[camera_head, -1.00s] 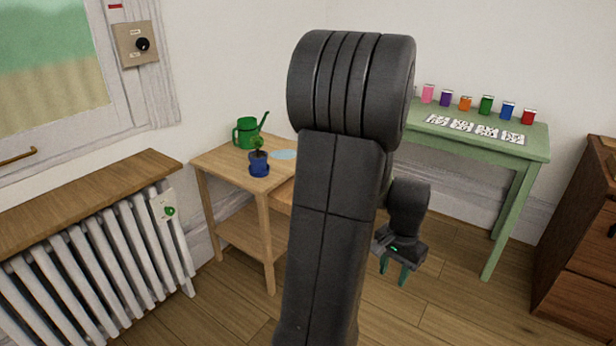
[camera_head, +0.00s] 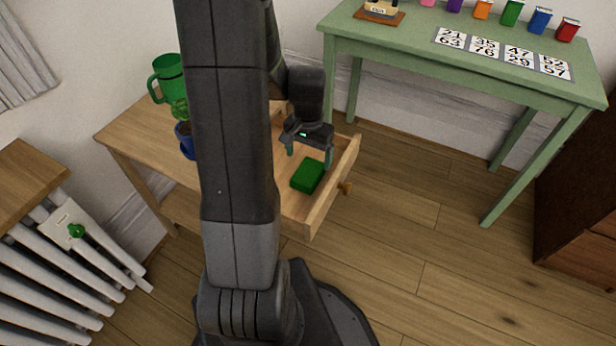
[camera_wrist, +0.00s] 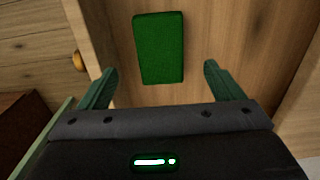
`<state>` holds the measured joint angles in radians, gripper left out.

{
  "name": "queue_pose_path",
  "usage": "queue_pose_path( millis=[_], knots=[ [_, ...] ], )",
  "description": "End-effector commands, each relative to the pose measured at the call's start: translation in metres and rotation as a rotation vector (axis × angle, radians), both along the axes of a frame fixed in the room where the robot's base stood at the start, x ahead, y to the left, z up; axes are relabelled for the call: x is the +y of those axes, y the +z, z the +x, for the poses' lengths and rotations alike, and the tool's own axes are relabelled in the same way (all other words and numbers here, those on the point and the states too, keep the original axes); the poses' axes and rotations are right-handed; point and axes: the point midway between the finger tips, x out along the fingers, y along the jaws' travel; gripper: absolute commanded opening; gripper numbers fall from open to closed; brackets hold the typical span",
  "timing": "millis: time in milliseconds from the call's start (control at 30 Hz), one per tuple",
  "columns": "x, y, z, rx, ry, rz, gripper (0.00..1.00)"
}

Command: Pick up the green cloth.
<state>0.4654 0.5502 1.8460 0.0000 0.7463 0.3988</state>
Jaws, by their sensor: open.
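The green cloth (camera_head: 309,175) is a small folded block lying in the open drawer (camera_head: 316,216) of the wooden side table. It also shows in the wrist view (camera_wrist: 159,48), flat on the drawer floor and ahead of the fingers. My gripper (camera_head: 309,160) is open and empty, above the drawer and just behind the cloth in the head view. In the wrist view my gripper's two green fingers (camera_wrist: 161,88) stand apart, one to each side of the cloth's line, not touching it.
The drawer has raised wooden walls and a round knob (camera_head: 346,188). A green table (camera_head: 420,62) with number cards is behind right. A radiator (camera_head: 50,270) is at left. Open floor lies right.

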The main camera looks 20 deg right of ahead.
Motion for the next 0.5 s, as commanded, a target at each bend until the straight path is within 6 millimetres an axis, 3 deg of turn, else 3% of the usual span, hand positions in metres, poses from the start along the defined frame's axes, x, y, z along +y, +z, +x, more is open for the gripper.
queue_pose_path(
  millis=[100,333,500],
  knots=[
    [0.0,-0.016,0.0,0.001,0.0,0.001,0.87],
    [0.0,-0.029,0.001,0.001,0.0,0.001,0.87],
    [0.0,-0.055,0.002,0.002,0.0,0.001,0.87]
  ],
)
